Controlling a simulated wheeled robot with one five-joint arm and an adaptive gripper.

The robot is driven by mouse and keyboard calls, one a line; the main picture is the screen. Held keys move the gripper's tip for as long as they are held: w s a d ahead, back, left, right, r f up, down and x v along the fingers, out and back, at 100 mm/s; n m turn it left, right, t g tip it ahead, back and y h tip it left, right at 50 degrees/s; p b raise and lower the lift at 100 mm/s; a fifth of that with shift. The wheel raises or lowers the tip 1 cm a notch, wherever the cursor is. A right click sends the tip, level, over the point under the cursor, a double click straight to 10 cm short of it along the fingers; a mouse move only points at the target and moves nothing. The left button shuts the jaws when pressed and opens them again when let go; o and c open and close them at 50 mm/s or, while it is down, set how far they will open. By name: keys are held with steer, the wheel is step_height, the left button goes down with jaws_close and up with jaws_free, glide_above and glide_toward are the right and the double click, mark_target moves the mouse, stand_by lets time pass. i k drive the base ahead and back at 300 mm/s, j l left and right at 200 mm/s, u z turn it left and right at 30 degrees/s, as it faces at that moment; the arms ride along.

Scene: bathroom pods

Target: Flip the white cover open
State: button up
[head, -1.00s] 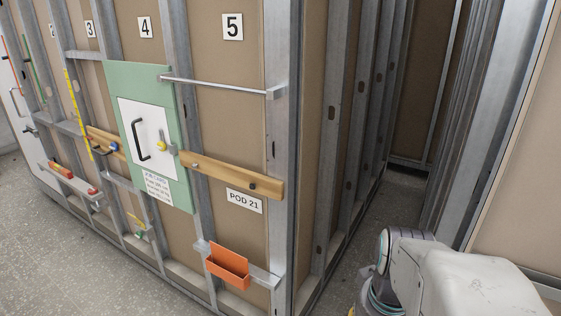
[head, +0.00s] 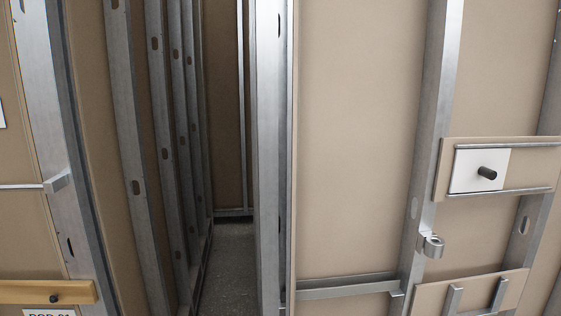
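A white square panel (head: 465,171) with a black knob (head: 487,173) shows at the right. It sits between two horizontal metal rails on a beige board (head: 447,150). I cannot tell whether this is the white cover of the task. The white panel with a black handle on a green board, seen earlier, is out of view now. My gripper is not in view.
A narrow gap (head: 232,260) runs back between two stud-framed pod walls. At the left are a wooden rail (head: 45,292) and a metal bar (head: 22,187). A metal bracket (head: 431,245) and a lower board with metal strips (head: 475,297) are at the right.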

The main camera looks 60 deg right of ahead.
mark_target(475, 169)
steer(key=z, duration=0.45)
steer(key=l+z, duration=0.1)
steer(key=z, duration=0.8)
steer(key=l+z, duration=0.1)
steer(key=z, duration=0.8)
steer(key=i+z, duration=0.1)
steer(key=z, duration=0.8)
